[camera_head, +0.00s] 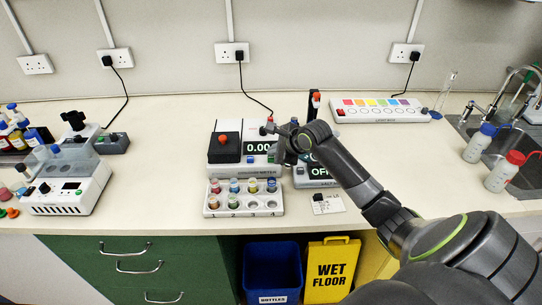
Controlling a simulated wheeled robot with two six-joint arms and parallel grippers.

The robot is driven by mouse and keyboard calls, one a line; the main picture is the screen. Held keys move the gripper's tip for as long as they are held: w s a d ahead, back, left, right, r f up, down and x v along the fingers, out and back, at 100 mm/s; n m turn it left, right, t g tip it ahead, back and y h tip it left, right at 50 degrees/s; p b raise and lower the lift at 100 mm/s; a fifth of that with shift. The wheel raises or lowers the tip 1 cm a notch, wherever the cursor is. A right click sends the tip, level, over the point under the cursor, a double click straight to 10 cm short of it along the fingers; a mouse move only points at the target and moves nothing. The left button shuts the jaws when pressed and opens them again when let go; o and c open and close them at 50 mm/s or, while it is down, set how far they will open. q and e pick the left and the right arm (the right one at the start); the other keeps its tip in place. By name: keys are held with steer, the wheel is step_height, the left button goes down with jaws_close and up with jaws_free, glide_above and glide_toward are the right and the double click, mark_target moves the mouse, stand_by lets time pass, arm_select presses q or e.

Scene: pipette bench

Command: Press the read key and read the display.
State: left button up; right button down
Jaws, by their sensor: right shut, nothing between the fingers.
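A white colorimeter (225,172) stands at the middle of the bench. It has a black block with a red knob (222,140) on its left and a dark display (257,147) on its right. The display shows light digits that read 0.00, with its right end close to my gripper. My right gripper (274,157) is shut and empty at the colorimeter's right front. I cannot tell whether it touches the colorimeter. I cannot make out the read key; the gripper may cover it. My left gripper is not in view.
A salt meter (318,172) reading OFF stands right of the colorimeter, partly behind my arm. A white rack (243,207) with several coloured vials is in front. A white device (68,190) stands left, a light box (380,110) back right.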

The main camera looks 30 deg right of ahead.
steer(key=shift+f, duration=0.5)
stand_by(0.6)
steer(key=shift+r+p, duration=0.1)
steer(key=shift+p, duration=0.25)
steer(key=shift+r+p, duration=0.8)
steer(key=shift+p, duration=0.6)
step_height(320, 180, up, 6)
steer(key=p, duration=0.9)
